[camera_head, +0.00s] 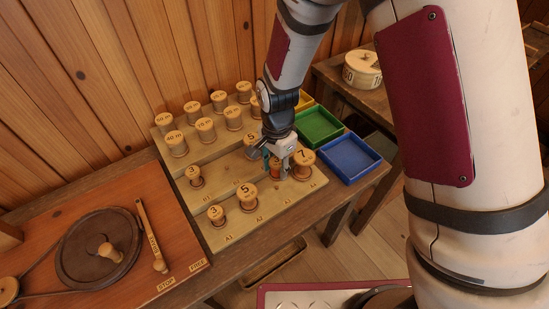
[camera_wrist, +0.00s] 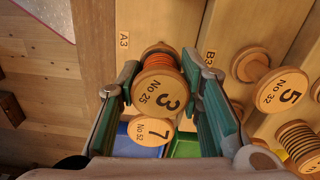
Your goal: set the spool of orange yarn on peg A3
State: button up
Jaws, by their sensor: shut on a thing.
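The spool of orange yarn (camera_wrist: 158,90) has a wooden top reading "3 No 25", with orange thread showing under the rim in the wrist view. My gripper (camera_wrist: 164,92) is shut on it, one finger on each side. In the head view the orange spool (camera_head: 275,168) is partly hidden by my gripper (camera_head: 279,165) over the front row, between the spools at A2 and A4. The A3 label (camera_wrist: 124,40) is just beyond it in the wrist view. Peg A3 is hidden, so I cannot tell whether the spool is around it or above it.
A spool marked 7 (camera_head: 303,157) stands close on the right, a spool marked 5 (camera_head: 246,192) on the left, and a spool marked 3 (camera_head: 215,213) at A1. Several spools fill the rear steps. Green (camera_head: 318,128) and blue (camera_head: 350,158) trays lie right of the board.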

aim_at(277, 162)
jog(key=shift+w+f+b, duration=0.1)
jog(key=shift+f+b, duration=0.95)
jog(key=shift+f, duration=1.55)
jog(key=shift+f, duration=0.3)
jog(key=shift+f, duration=0.55)
jog(key=o, duration=0.7)
jog(key=shift+r+p, duration=2.65)
jog(key=shift+r, duration=2.85)
